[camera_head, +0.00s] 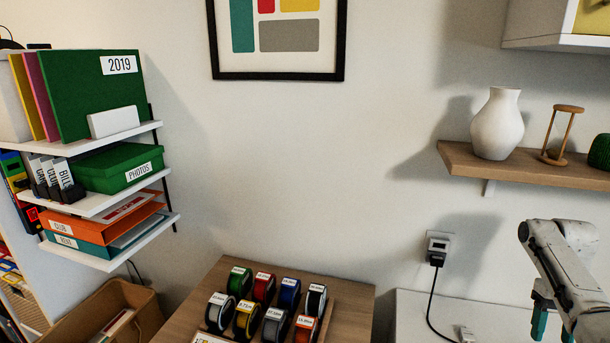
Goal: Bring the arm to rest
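My arm (566,262) is at the right edge, a white and grey link bent downward in front of the wall. My gripper (553,333) hangs at the lower right with two teal fingers pointing down. The fingers stand apart with nothing seen between them. Their lower ends are at or past the bottom edge of the picture. The gripper is above or in front of a white surface (405,318); how far above, I cannot tell.
A wooden shelf (455,160) with a white vase (498,125) and an hourglass (562,135) is above the arm. A wall plug (437,250) with cable is left of it. File shelves (160,128) are at left.

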